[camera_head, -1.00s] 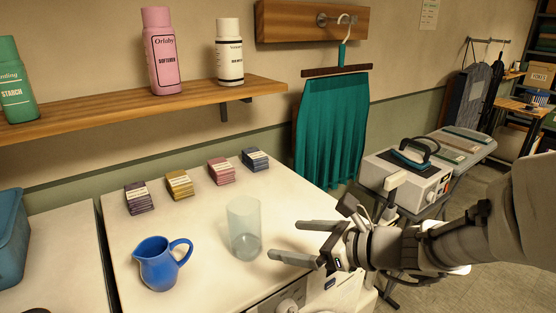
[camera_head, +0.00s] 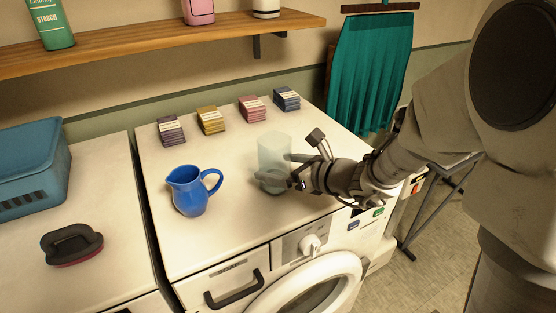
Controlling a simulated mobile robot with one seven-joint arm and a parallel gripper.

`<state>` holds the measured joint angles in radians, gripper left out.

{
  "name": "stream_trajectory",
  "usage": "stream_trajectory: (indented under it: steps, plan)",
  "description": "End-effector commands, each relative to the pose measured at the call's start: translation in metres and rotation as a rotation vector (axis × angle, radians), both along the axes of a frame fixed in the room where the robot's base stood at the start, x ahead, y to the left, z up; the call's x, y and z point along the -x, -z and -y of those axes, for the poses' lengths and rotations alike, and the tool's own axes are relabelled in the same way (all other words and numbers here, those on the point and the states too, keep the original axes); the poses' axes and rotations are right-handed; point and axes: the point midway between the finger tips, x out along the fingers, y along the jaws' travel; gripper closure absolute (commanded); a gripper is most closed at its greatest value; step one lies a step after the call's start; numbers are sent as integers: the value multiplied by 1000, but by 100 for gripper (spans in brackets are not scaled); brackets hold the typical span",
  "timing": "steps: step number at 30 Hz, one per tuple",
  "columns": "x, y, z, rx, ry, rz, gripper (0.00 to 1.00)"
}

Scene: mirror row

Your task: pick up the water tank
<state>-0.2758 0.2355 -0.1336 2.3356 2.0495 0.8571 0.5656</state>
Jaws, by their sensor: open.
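The water tank (camera_head: 274,151) looks like a clear, pale cylinder standing upright on the white top of a washing machine. My gripper (camera_head: 275,172) is at its right side, with its open fingers reaching around the lower part of the tank. One finger shows in front of the tank, and the other is at its right and partly behind it. I cannot tell whether the fingers touch it. The arm comes in from the right.
A blue jug (camera_head: 189,191) stands left of the tank. Several small stacks of packets, including a pink one (camera_head: 252,109), line the back. A wooden shelf (camera_head: 160,45) hangs above.

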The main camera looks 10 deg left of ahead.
Motion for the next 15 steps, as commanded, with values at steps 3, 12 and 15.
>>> stream_trajectory:
  steps: [3,12,15]
  plan:
    - [-8,7,-16,2,-4,-3,0]
    - [-22,16,-35,1,-1,-1,0]
    - [-22,16,-34,1,-1,-1,0]
